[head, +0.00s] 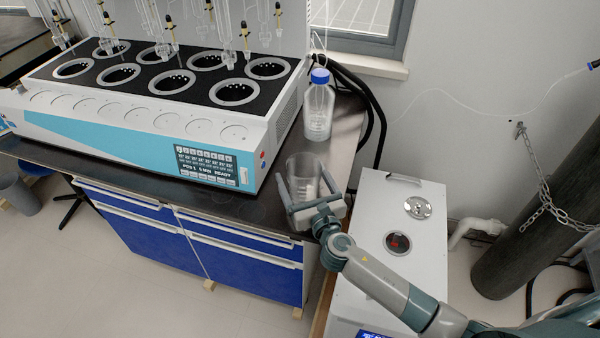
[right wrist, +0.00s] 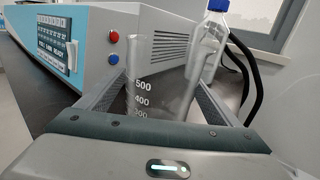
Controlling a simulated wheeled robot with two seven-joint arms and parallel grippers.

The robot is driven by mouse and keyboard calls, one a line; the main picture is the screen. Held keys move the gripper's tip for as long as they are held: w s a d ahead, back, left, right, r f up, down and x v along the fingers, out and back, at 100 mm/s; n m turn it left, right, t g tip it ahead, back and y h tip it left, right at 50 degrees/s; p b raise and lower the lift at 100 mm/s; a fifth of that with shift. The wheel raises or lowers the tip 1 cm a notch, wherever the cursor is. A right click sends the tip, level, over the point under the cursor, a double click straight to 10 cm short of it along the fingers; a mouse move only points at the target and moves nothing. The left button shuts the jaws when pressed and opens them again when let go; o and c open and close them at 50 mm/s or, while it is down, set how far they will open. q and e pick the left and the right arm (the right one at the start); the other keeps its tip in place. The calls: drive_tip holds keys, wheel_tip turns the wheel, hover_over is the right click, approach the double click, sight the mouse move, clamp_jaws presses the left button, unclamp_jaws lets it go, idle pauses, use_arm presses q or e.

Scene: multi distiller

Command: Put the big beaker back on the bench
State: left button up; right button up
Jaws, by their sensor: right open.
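The big beaker (head: 303,172) is clear glass and stands upright at the right end of the dark bench (head: 262,208), beside the distiller. In the right wrist view the beaker (right wrist: 158,85) shows the marks 500, 400 and 300, and its base is hidden by my gripper's body. My right gripper (head: 303,190) is open, with one finger on each side of the beaker. I cannot tell whether the fingers touch the glass. My left gripper is not in view.
The distiller (head: 130,122) with its blue front panel fills the bench to the left. A blue-capped bottle (head: 319,108) stands behind the beaker. A white box-shaped device (head: 425,240) is right of the bench. Black hoses (head: 372,95) run behind the bottle.

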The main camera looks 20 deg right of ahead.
sight(311, 192)
drive_tip(key=s+b, duration=0.1)
drive_tip(key=s, duration=0.7)
drive_tip(key=shift+s+d, duration=0.15)
drive_tip(key=shift+s, duration=0.2)
drive_tip(key=shift+s+r, duration=0.1)
drive_tip(key=shift+s, duration=0.5)
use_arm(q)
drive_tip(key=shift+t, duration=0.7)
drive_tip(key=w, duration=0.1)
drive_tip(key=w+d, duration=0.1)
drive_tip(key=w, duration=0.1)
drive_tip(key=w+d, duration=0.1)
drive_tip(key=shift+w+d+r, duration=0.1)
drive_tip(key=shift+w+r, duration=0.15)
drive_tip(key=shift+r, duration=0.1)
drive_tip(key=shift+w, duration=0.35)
use_arm(e)
drive_tip(key=shift+d, duration=0.15)
